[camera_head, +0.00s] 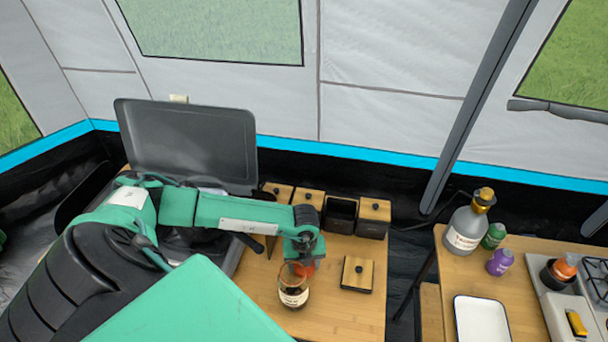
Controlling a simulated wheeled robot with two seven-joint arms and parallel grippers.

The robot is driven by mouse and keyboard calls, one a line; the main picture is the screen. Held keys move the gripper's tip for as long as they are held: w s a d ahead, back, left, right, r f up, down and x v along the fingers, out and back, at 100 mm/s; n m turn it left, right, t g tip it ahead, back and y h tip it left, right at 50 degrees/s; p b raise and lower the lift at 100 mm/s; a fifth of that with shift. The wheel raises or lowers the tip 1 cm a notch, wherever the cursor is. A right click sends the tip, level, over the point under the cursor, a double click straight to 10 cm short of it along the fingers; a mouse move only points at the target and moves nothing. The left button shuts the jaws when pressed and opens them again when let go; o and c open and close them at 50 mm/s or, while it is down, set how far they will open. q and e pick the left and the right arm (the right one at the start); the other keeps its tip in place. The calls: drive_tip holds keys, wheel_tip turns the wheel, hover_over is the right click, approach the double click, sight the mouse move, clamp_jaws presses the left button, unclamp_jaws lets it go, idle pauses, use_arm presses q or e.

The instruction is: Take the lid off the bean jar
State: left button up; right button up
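A black square jar (340,214) stands open in the row at the back of the wooden table, with its dark inside showing. A flat square wooden lid (357,274) with a small dark knob lies on the table in front of it. A labelled glass jar (293,293) with dark contents stands left of that lid. I cannot tell by label which is the bean jar. My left gripper (303,248) is just above and behind the glass jar. Its fingers are too hidden to tell open from shut, or whether it touches the jar. My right gripper is out of view.
Several black jars with wooden lids (374,210) flank the open one. A grey case with a raised lid (190,140) stands behind my arm. A second table (445,275) at right holds bottles, a white tray (481,320) and a stove. The table's front right is clear.

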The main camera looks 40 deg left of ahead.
use_arm(q)
drive_tip(key=shift+f, duration=0.1)
drive_tip(key=o, duration=1.1)
drive_tip(key=shift+r, duration=0.25)
wheel_tip(320, 180, up, 12)
drive_tip(key=b, duration=0.4)
drive_tip(key=shift+f+b, duration=0.1)
drive_tip(key=shift+b, duration=0.25)
